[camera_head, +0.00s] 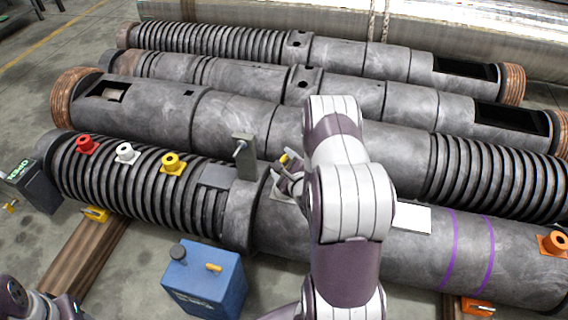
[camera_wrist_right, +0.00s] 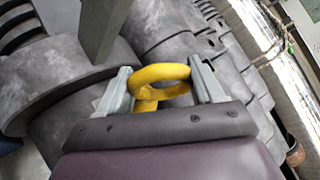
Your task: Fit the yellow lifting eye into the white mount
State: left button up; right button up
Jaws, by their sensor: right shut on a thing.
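My right gripper (camera_head: 287,176) is shut on the yellow lifting eye (camera_head: 290,156) above the front barrel, right of its thick collar. In the right wrist view the yellow ring (camera_wrist_right: 160,74) sits between the two grey fingers of the right gripper (camera_wrist_right: 163,88); its lower end is partly hidden. The white mount (camera_head: 125,153) stands on the ribbed left part of the front barrel, between a red mount (camera_head: 87,145) and a yellow mount (camera_head: 172,164). The lifting eye is well to the right of the white mount, apart from it. Part of my left arm shows at lower left, without its gripper.
A grey upright plate (camera_head: 244,157) rises from the collar, between the right gripper and the mounts. More barrels lie behind. An orange mount (camera_head: 555,243) is at the far right.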

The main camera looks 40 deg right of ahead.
jog(key=shift+f+b, duration=1.25)
jog(key=shift+f, duration=0.55)
jog(key=o, duration=1.3)
jog(key=shift+o, duration=0.2)
jog(key=p+v, duration=0.4)
jog(key=v, duration=0.8)
jog(key=shift+s, duration=0.35)
jog(key=shift+a, duration=0.15)
